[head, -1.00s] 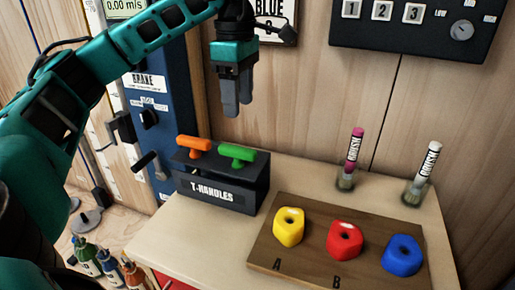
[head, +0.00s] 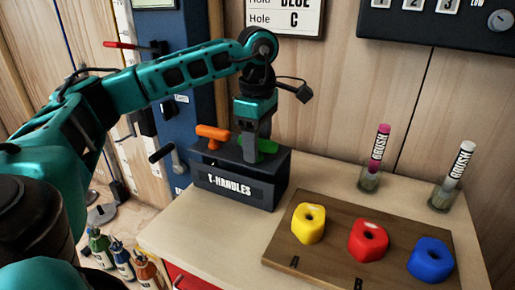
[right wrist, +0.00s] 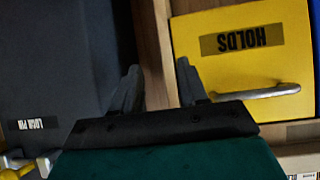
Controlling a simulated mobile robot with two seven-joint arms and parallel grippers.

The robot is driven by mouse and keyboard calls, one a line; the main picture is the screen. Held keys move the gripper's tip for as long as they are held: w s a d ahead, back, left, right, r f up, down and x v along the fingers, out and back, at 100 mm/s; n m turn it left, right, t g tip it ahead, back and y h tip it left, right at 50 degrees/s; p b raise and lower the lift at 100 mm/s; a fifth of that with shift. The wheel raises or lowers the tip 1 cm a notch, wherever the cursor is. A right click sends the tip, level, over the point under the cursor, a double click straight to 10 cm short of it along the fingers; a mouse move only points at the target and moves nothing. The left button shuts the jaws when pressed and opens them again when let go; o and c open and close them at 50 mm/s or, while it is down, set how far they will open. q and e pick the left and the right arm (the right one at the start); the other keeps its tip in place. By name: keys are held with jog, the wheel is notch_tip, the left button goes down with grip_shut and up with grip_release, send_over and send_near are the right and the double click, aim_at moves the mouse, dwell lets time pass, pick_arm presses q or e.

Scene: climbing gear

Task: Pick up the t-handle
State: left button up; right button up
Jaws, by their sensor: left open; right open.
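The black T-HANDLES box (head: 238,188) stands at the back left of the wooden table. An orange t-handle (head: 213,132) and a green t-handle (head: 266,146) stand in its top. My left gripper (head: 256,155) points down over the green t-handle, its fingers at the handle's height and hiding part of it. It is open; I cannot tell whether the fingers touch the handle. My right gripper (right wrist: 158,85) is open and empty in the right wrist view, away from the t-handles.
A board (head: 335,215) with yellow (head: 309,224), red (head: 368,241) and blue (head: 431,258) holds lies to the right of the box. Two brushes in jars (head: 373,165) stand behind it. In the right wrist view is a yellow HOLDS drawer (right wrist: 240,50) with a bar handle.

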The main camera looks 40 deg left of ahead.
pick_arm(q)
jog(key=shift+c, duration=0.2)
grip_shut()
dwell(0.4)
